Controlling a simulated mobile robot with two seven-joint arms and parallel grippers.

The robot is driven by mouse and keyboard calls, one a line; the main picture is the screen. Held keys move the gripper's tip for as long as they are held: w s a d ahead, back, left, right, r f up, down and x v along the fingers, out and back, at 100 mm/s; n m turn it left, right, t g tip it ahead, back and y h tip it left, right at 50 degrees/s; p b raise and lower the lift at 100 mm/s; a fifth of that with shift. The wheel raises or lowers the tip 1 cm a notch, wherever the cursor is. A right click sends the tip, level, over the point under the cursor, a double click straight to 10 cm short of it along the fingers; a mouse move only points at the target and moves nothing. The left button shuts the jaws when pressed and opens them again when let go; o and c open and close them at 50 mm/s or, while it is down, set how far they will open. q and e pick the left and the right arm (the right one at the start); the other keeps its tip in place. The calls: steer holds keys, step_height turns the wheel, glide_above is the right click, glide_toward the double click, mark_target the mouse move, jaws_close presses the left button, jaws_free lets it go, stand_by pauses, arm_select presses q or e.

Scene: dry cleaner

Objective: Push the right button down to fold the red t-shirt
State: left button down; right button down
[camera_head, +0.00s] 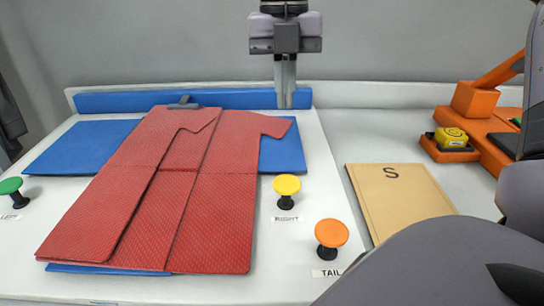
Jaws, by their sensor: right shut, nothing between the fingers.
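The red t-shirt (215,215) lies on the blue folding board (285,150). Its left part is folded inward over the body, while its right sleeve is spread out on the right panel. The yellow button (286,185) stands right of the shirt on a black stem, with a label that seems to read RIGHT. It looks raised. My right gripper (285,104) points down from the top of the picture, shut and empty. Its tips appear above the button in the picture, apart from it; the depth gap is hard to judge. My left gripper is not in view.
A green button (10,187) stands at the far left and an orange button (331,233), labelled TAIL, at the front right. A tan board marked S (398,200) lies further right. An orange device (492,135) stands beyond it. My arm covers the lower right.

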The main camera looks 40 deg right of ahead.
mark_target(286, 181)
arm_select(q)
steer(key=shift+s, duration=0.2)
arm_select(e)
steer(key=shift+s, duration=0.15)
arm_select(q)
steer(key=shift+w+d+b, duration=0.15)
steer(key=shift+b, duration=0.15)
arm_select(e)
steer(key=f, duration=1.4)
steer(key=shift+s+a, duration=0.1)
steer(key=shift+s, duration=0.25)
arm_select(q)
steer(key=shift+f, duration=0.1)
